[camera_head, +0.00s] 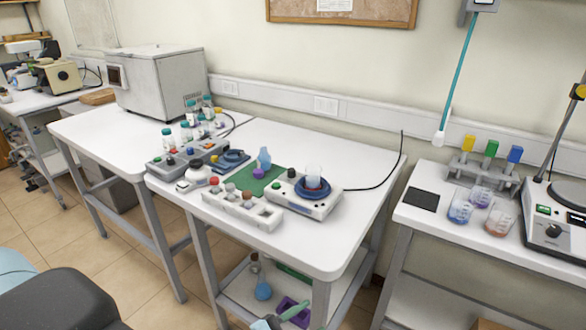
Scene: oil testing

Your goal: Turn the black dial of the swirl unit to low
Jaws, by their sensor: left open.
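The unit that looks most like the swirl unit (292,205) is a white box at the right front of the middle table. A blue round platform (313,190) on top of it carries a clear beaker (313,175). A small dark knob (291,173) shows at its back left corner; its setting is too small to read. A dark rounded part of my left arm (60,302) fills the lower left corner, well apart from the unit. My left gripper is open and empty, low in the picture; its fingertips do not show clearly.
A white block with knobs (241,209), a green mat (255,182) and a grey control box (188,157) crowd the table left of the unit. A stirrer with a black dial (553,230) stands on the right bench. The table's right front is clear.

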